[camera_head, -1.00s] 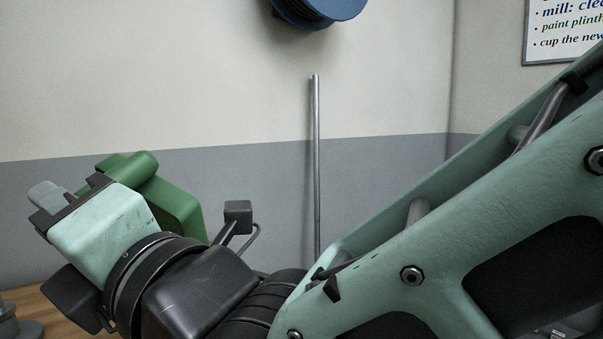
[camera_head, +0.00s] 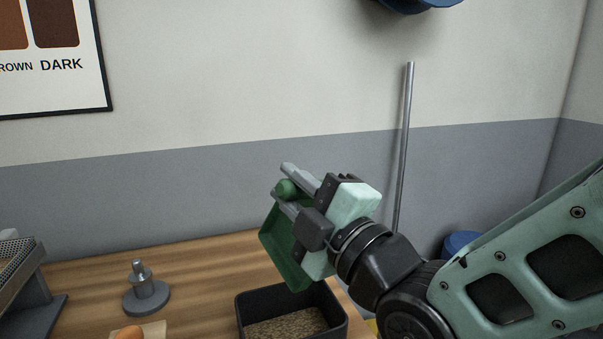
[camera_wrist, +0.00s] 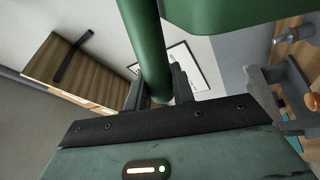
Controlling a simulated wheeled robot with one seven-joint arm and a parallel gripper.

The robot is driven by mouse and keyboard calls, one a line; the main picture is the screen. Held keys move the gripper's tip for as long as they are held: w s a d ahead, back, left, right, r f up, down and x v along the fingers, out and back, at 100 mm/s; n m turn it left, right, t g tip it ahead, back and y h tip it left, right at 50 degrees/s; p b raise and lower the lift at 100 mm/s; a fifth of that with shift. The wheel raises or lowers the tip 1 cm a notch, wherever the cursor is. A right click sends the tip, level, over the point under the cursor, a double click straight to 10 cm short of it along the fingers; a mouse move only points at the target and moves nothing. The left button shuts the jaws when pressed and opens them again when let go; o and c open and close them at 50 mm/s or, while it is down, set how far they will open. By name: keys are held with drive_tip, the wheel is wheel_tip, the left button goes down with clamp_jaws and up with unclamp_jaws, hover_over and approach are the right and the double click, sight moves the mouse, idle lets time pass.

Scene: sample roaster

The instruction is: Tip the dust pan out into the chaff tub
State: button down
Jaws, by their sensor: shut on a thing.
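The green dust pan (camera_head: 285,245) hangs steeply tilted in my gripper (camera_head: 286,182), which is shut on its round handle. The handle also crosses the wrist view (camera_wrist: 146,45), with part of the pan body (camera_wrist: 225,12) at the top. A dark, open-topped tub (camera_head: 262,301) stands on the counter below the pan, with brown flaky material inside it. The pan's lower edge is just above or behind the tub's far rim; I cannot tell which. The inside of the pan does not show clearly, so I cannot tell what it holds.
A grey metal weight-like piece (camera_head: 146,292) stands on the wooden counter (camera_head: 200,268), left of the tub. An orange-brown item on a pale mat (camera_head: 150,330) lies at the front. A grey perforated tray stand (camera_head: 30,290) is at far left. A blue container (camera_head: 460,243) stands at right.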

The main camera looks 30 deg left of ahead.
drive_tip(key=w+m+p, duration=0.1)
drive_tip(key=w+r+m+p, duration=0.1)
drive_tip(key=p, duration=0.1)
drive_tip(key=w+d+r+m+t+p, duration=0.1)
drive_tip(key=shift+w+d+r+h+p, duration=0.1)
drive_tip(key=shift+w+h+p, duration=0.25)
drive_tip(key=shift+h, duration=0.05)
drive_tip(key=w+d+f+m+t+h+p, duration=0.1)
drive_tip(key=w+d+f+m+h+p, duration=0.2)
drive_tip(key=w+f+m, duration=0.8)
drive_tip(key=shift+w+d+m, duration=0.65)
drive_tip(key=shift+w+m, duration=0.35)
drive_tip(key=shift+m, duration=0.4)
drive_tip(key=shift+p, duration=0.3)
